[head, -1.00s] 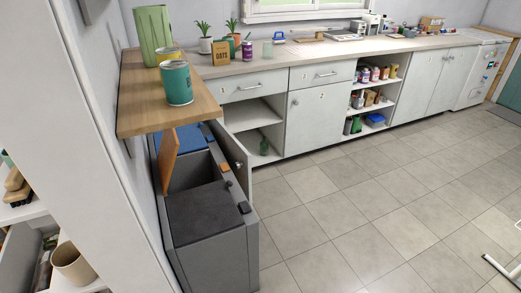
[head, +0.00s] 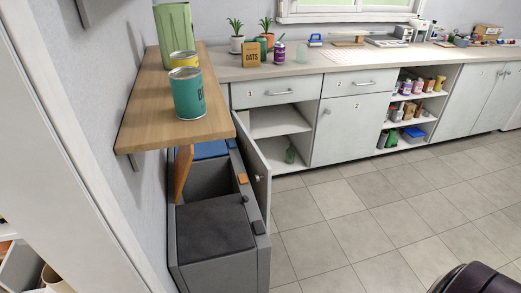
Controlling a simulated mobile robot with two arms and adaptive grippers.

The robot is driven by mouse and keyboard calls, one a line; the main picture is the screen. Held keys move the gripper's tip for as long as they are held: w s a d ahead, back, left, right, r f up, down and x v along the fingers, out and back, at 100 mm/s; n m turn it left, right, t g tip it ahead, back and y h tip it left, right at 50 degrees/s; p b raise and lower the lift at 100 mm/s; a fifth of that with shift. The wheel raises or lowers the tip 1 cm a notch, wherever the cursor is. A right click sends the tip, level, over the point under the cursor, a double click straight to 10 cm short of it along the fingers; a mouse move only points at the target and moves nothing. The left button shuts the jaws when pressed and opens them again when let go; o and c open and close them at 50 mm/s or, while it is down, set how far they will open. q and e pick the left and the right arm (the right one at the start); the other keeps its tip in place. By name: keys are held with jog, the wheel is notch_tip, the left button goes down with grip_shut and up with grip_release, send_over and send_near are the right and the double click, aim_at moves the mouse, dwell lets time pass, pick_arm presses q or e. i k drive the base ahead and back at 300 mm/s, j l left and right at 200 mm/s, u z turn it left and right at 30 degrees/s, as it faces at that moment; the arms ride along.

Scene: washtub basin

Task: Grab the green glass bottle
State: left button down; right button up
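The cabinet's door (head: 255,170) hangs open on the left side, beside the bins. Neither of my grippers shows in the head view. A dark rounded part, probably of my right arm, shows at the bottom right corner.
Grey bins (head: 215,225) stand left of the open door, under a wooden wall shelf (head: 160,110) holding a teal can (head: 187,94), a yellow can (head: 182,60) and a green container (head: 174,31). Tiled floor (head: 350,215) is clear before the cabinets.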

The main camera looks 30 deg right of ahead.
aim_at(291, 152)
jog(key=i+l+u, duration=0.1)
jog(key=l, duration=0.55)
jog(key=i+l+u, duration=0.15)
jog(key=l, duration=0.5)
jog(key=i+l+u, duration=0.1)
jog(key=i+l, duration=0.15)
jog(key=l, duration=0.45)
jog(key=i+l+u, duration=0.1)
jog(key=l, duration=0.55)
jog(key=i+l+u, duration=0.1)
jog(key=l, duration=0.6)
